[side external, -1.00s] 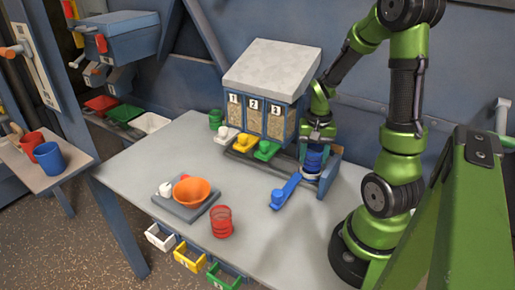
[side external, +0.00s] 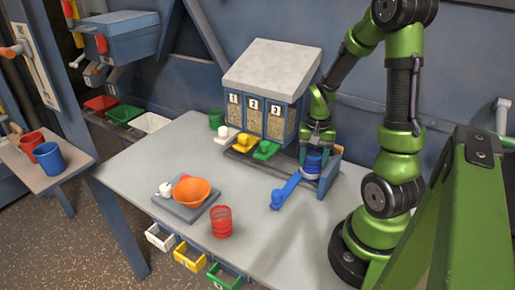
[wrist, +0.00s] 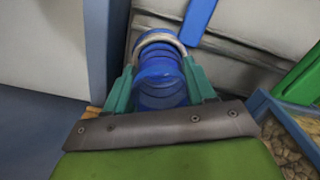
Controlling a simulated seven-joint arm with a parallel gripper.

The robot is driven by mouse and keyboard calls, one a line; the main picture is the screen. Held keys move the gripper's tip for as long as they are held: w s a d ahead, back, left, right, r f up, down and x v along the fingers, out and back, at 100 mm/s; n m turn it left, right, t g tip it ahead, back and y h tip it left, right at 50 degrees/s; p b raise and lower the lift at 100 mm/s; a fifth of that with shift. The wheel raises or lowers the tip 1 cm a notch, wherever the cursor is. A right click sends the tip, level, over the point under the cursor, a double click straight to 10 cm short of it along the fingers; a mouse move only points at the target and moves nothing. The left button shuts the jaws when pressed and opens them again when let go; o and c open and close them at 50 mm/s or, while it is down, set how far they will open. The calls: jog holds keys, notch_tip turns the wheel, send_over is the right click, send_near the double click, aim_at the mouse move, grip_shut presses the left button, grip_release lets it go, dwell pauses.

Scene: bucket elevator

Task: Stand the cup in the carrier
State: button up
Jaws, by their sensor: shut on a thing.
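My gripper (wrist: 163,88) is shut on a blue ribbed cup (wrist: 160,75), with one teal finger on each side of it. In the side view the blue cup (side external: 313,163) is upright under the gripper, at the right end of the dispenser. A pale ring (wrist: 158,37) shows around the cup's far end in the wrist view. I cannot tell whether the cup rests on it. A blue bar with a round end (side external: 285,192) reaches from below the cup towards the front left. I cannot tell which part is the carrier.
A dispenser with numbered bins (side external: 262,95) stands behind, with white, yellow and green scoops before it. A red cup (side external: 221,222) and an orange bowl (side external: 192,190) on a grey base stand on the table. A blue-grey panel (side external: 329,177) is close right of my gripper.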

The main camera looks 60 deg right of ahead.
jog(key=shift+f, duration=0.3)
dwell(0.4)
jog(key=o, duration=1.1)
jog(key=shift+s, duration=0.1)
notch_tip(320, 180, up, 14)
dwell(0.9)
jog(key=w+a+r+n+t+y, duration=0.1)
jog(key=a+r+n+t, duration=0.2)
jog(key=a, duration=0.8)
jog(key=a+r+n+t+y, duration=0.1)
jog(key=a+r+n+t, duration=0.2)
jog(key=a, duration=0.8)
jog(key=n+t, duration=0.1)
jog(key=n, duration=0.1)
jog(key=shift+w+n, duration=0.4)
